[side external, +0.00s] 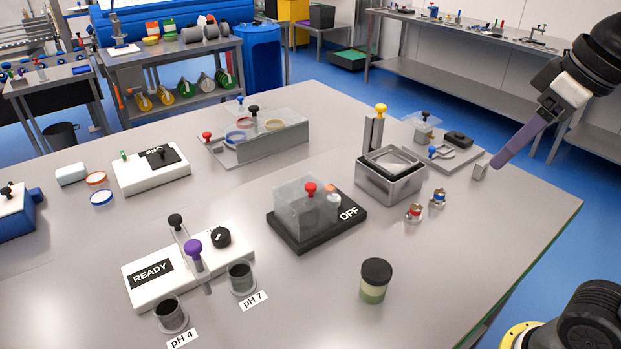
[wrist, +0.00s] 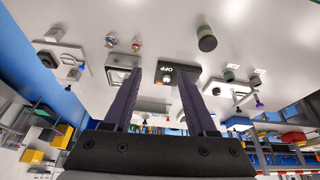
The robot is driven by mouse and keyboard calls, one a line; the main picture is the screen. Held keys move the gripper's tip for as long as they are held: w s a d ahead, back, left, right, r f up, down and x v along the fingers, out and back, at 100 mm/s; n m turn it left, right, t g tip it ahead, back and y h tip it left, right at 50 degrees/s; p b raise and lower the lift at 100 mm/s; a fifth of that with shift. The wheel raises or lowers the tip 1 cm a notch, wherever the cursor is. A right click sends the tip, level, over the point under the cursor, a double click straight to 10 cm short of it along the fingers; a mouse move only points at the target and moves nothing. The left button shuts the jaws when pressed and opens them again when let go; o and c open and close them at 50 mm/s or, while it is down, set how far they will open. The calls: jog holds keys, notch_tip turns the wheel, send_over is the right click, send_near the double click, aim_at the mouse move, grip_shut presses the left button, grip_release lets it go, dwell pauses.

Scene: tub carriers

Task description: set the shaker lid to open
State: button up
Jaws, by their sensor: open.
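The shaker (side external: 338,228) is a black base with a white OFF label, standing near the middle of the table. Its clear lid (side external: 293,207) with a red knob (side external: 310,188) sits down over the base, with small vessels visible under it. The shaker also shows in the wrist view (wrist: 181,71), partly behind my right-hand finger. My gripper (side external: 493,164) is above the table's right side, well to the right of the shaker and apart from it. Its two purple fingers (wrist: 161,78) are spread with nothing between them.
A metal bath (side external: 390,187) with a yellow-knobbed post stands between the shaker and my gripper. Two small metal fittings (side external: 426,205) and a black-capped jar (side external: 374,281) are right of the shaker. A READY meter (side external: 150,272) with beakers is at front left. The front right table is clear.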

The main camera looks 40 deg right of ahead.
jog(key=w+a+r+n+g, duration=0.1)
jog(key=w+a+r, duration=0.1)
jog(key=w+r, duration=0.55)
jog(key=n+g, duration=0.3)
send_over(310, 185)
notch_tip(310, 185, down, 10)
notch_tip(310, 185, down, 13)
jog(key=shift+f, duration=0.15)
jog(key=shift+c, duration=0.3)
grip_shut()
